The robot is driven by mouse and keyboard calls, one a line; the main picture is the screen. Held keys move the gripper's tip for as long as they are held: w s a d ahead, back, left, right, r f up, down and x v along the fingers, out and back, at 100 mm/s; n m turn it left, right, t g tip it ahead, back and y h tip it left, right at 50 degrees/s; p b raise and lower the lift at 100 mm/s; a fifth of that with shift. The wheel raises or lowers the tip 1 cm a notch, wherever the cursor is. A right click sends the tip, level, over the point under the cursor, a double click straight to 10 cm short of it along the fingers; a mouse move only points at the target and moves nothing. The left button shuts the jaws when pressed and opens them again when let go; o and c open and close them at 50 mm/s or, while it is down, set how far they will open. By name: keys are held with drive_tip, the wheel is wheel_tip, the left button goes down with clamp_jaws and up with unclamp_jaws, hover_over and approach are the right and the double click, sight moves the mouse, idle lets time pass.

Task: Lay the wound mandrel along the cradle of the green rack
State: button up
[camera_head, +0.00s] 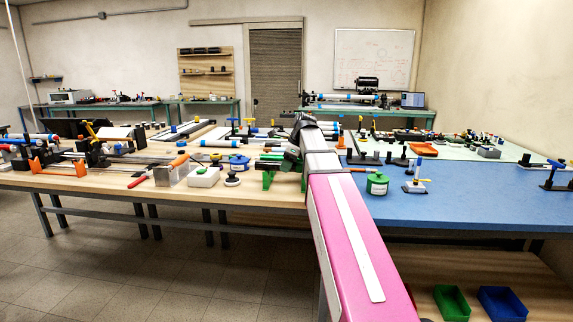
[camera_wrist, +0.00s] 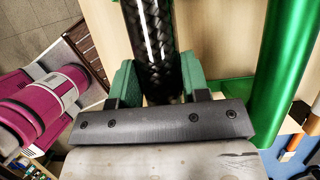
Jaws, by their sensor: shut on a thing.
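The wound mandrel (camera_wrist: 154,40) is a black, glossy, braided cylinder in the wrist view, running up and out of the top of the picture. My gripper (camera_wrist: 155,76) is shut on it, with one green finger on each side. A long, smooth green piece (camera_wrist: 285,60) lies to the right of the mandrel, apart from it, and looks like part of the green rack. In the head view, green rack parts (camera_head: 268,180) show at the front edge of the wooden table, left of my arm. My arm hides much of that spot, and I cannot tell the mandrel clearly there.
A white box (camera_head: 203,177), a grey metal block (camera_head: 171,175) and a blue-banded tub (camera_head: 239,163) stand to the left on the wooden table.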

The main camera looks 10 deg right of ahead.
drive_tip(key=shift+f, duration=0.65)
drive_tip(key=o, duration=1.2)
drive_tip(key=shift+c, duration=0.2)
drive_tip(key=v, duration=1)
drive_tip(key=shift+d+r, duration=0.15)
drive_tip(key=shift+r, duration=0.25)
drive_tip(key=shift+s, duration=0.15)
